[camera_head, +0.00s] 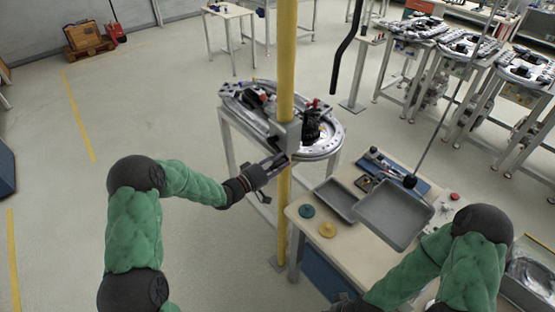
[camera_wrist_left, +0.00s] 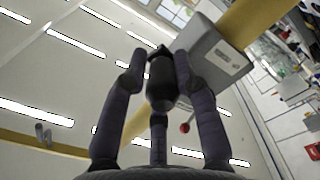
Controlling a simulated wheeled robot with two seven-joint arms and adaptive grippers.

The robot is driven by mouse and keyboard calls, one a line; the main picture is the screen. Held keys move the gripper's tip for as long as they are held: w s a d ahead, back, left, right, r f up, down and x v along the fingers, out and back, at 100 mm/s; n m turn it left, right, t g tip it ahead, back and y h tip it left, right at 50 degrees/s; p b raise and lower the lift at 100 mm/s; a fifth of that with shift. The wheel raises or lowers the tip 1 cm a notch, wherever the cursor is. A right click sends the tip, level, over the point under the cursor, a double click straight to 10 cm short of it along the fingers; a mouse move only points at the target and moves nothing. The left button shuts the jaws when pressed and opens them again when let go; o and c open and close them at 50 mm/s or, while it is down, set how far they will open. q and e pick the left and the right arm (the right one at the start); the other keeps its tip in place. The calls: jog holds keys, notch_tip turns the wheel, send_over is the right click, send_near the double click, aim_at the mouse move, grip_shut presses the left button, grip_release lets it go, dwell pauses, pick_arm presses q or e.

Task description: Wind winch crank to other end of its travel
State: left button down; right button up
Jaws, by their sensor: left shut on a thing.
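The winch is a grey box (camera_head: 287,136) fixed to a yellow post (camera_head: 286,60); in the left wrist view its grey housing (camera_wrist_left: 210,55) with a small label stands beside the gripper. The crank's black handle (camera_wrist_left: 160,82) lies between the fingers of my left gripper (camera_wrist_left: 160,72), which is shut on it. In the head view my left gripper (camera_head: 276,164) is just below and left of the winch box, at the post. The crank arm is mostly hidden there by the fingers. My right arm's dark wrist (camera_head: 345,303) shows at the bottom edge; its fingertips are hidden or cut off.
A ring track table (camera_head: 325,150) with parts stands just behind the post. A workbench (camera_head: 345,250) with grey trays (camera_head: 393,214), a green disc (camera_head: 307,211) and a yellow disc (camera_head: 328,230) is to the right.

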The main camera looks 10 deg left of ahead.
pick_arm(q)
jog(key=shift+s+d+r+n+p, duration=0.15)
jog(key=shift+r+n+p, duration=0.2)
jog(key=shift+n, duration=0.2)
jog(key=shift+s+d+r+n+p, duration=0.1)
jog(key=shift+r+n+p, duration=0.25)
jog(key=shift+n, duration=0.2)
jog(key=shift+w+r+p, duration=0.15)
jog(key=shift+r+p, duration=0.25)
jog(key=shift+r, duration=0.35)
jog(key=c, duration=1.1)
grip_release()
jog(key=shift+o, duration=0.2)
jog(key=shift+a, duration=0.15)
jog(key=shift+s+a, duration=0.15)
jog(key=shift+s, duration=0.05)
jog(key=v, duration=1.1)
jog(key=shift+s, duration=0.25)
